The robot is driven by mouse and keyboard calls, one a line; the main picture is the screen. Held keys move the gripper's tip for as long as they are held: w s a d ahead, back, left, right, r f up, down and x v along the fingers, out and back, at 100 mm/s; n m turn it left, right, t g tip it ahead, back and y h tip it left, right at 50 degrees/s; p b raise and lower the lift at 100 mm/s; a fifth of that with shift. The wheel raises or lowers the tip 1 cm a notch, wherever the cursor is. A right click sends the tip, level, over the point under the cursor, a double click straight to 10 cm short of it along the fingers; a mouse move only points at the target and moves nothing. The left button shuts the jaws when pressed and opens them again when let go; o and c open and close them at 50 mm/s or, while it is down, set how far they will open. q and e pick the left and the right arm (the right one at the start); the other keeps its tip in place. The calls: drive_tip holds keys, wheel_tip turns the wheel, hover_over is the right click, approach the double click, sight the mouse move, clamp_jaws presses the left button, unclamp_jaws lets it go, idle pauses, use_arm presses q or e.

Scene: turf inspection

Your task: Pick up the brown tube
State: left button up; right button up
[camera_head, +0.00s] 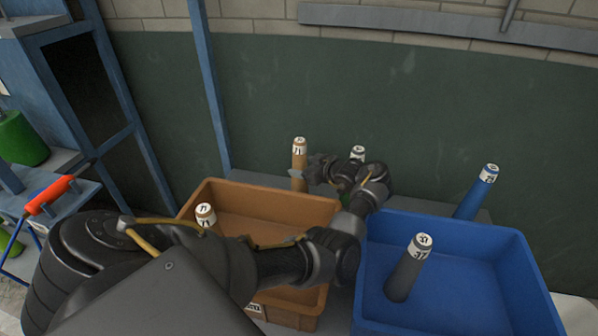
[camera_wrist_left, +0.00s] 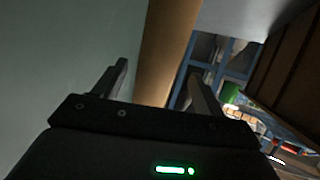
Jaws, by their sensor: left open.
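A brown tube (camera_head: 299,161) with a white label on top, reading what looks like 71, stands upright behind the orange-brown crate. My left gripper (camera_head: 301,175) reaches it from the right, with its jaws open at the tube's height. In the left wrist view the brown tube (camera_wrist_left: 165,52) runs between the two open fingers (camera_wrist_left: 158,88). I cannot tell whether either finger touches it. The tube's lower end is hidden by the crate. My right gripper is not in view.
An orange-brown crate (camera_head: 322,205) holds a labelled tube (camera_head: 205,217). A blue crate (camera_head: 515,258) holds a dark grey tube (camera_head: 405,273). A blue tube (camera_head: 477,192) stands behind the blue crate. Another tube (camera_head: 357,153) is mostly hidden behind my gripper. A green wall (camera_head: 400,90) stands close behind.

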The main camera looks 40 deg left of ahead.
sight(305, 166)
use_arm(q)
drive_tip(key=x, duration=0.1)
drive_tip(key=b+x, duration=0.1)
drive_tip(key=x, duration=0.1)
drive_tip(key=shift+w+d+f, duration=0.1)
drive_tip(key=shift+f, duration=0.15)
drive_tip(key=shift+r, duration=0.2)
drive_tip(key=c, duration=1.1)
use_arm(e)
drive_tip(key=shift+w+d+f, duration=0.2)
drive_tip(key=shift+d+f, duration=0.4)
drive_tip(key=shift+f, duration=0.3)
use_arm(q)
drive_tip(key=shift+o, duration=0.2)
